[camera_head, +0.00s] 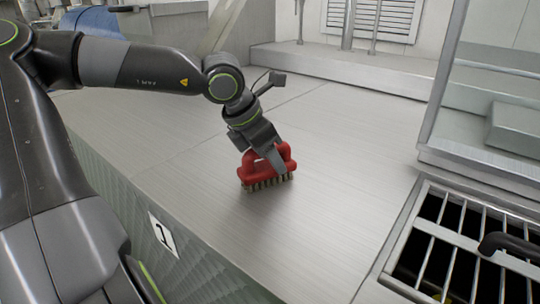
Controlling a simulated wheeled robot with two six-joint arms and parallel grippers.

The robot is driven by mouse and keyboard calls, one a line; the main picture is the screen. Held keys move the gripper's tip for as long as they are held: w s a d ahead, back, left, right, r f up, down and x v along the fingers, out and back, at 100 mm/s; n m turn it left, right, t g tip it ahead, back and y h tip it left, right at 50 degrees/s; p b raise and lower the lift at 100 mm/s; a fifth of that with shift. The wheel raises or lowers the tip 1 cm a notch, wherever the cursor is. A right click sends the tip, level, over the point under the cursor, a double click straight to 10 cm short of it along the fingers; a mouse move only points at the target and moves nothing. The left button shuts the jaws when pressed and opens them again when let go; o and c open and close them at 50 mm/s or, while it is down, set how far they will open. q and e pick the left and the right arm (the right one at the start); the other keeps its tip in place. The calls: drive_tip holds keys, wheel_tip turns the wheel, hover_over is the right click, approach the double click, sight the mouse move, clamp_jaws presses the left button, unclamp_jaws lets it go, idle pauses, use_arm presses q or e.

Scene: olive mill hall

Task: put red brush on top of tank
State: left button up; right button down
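The red brush (247,172) is upright, bristles down, at the middle of a broad brushed-steel top (330,160). My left gripper (273,160) reaches down over the brush from above, and its fingers are closed around the red handle. A soft shadow lies under the bristles; I cannot tell whether they touch the steel or hang just above it. The steel top has a patterned front side with a white number sign (162,235); I take it to be the tank. My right gripper is not in view.
At the right is an opening with a barred metal grate (440,236) and a dark curved handle (510,246). A clear-walled steel enclosure (490,110) stands behind it. A raised steel ledge (340,62) with pipes runs along the back. The steel around the brush is clear.

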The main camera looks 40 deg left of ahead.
use_arm(q)
drive_tip(key=o, duration=0.5)
drive_tip(key=shift+r, duration=0.1)
drive_tip(key=shift+s+r+b, duration=0.1)
drive_tip(key=shift+r+b, duration=0.2)
drive_tip(key=shift+b+v, duration=1.1)
drive_tip(key=shift+b, duration=0.1)
drive_tip(key=shift+b+v, duration=0.75)
drive_tip(key=shift+v, duration=0.4)
drive_tip(key=v, duration=0.7)
drive_tip(key=shift+a, duration=0.1)
drive_tip(key=shift+f, duration=0.1)
